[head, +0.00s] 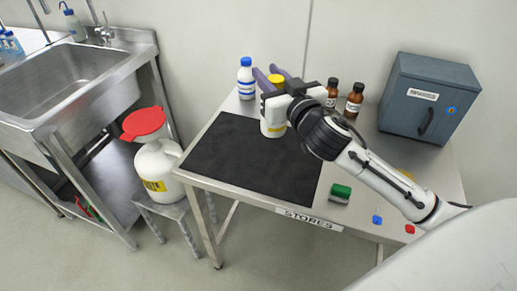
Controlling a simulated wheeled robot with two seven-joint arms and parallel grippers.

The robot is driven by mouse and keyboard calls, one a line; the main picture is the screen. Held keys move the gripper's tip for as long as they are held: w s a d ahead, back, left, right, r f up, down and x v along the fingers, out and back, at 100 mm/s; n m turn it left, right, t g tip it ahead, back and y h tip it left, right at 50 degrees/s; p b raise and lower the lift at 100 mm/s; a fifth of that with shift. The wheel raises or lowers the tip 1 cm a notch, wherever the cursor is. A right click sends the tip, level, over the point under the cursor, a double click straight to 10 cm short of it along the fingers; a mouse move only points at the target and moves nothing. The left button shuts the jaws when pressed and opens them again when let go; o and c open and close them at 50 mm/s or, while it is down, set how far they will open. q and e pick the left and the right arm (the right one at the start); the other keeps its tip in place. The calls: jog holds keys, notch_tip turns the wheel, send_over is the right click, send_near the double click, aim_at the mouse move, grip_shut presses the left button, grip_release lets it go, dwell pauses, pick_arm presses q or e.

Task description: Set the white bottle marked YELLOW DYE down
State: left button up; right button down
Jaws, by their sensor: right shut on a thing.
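A white bottle with a yellow cap (272,127) is at the upper right part of the black mat (240,165). A yellow band shows low on it; no lettering on it can be read. My right gripper (272,80) is shut on this bottle near its top, with its purple fingers either side of the cap. The gripper body hides part of the bottle. The bottle looks upright; I cannot tell whether its base touches the mat. My left gripper is not in view.
A blue-capped white bottle (246,80) stands left of the held one. Two brown bottles (354,100) and a grey cabinet (425,105) stand right. A green block (340,193) lies near the STORES edge. A white jug with red funnel (155,165) stands on a stool. The mat's left is clear.

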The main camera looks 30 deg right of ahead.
notch_tip(320, 180, down, 10)
jog(key=d+h+b, duration=0.1)
jog(key=d, duration=0.1)
jog(key=shift+w+d+f+m+h+b, duration=0.2)
jog(key=shift+d+m+h+b, duration=0.1)
jog(key=shift+m+b, duration=0.1)
jog(key=shift+f, duration=0.1)
jog(key=shift+f, duration=0.2)
jog(key=c, duration=1.4)
grip_release()
